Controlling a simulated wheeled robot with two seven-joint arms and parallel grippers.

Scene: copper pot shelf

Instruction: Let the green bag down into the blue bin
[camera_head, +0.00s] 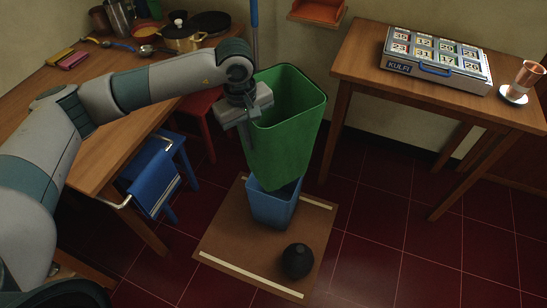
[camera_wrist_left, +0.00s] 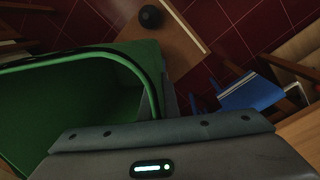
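The green bag (camera_head: 287,140) is open at the top, wide-mouthed and slightly tilted. My left gripper (camera_head: 250,112) is shut on its left rim and holds it up. In the left wrist view the green bag (camera_wrist_left: 125,90) and its rim lie right in front of the gripper. I cannot tell how far the bottom is inside. My right gripper is not in view.
The bin stands on a brown board (camera_head: 225,235) with pale strips, near a black ball-like weight (camera_head: 298,261). A wooden counter (camera_head: 130,120) with pots is at left, with a blue stool (camera_head: 152,180) beside it. A table (camera_head: 365,65) with a case stands right.

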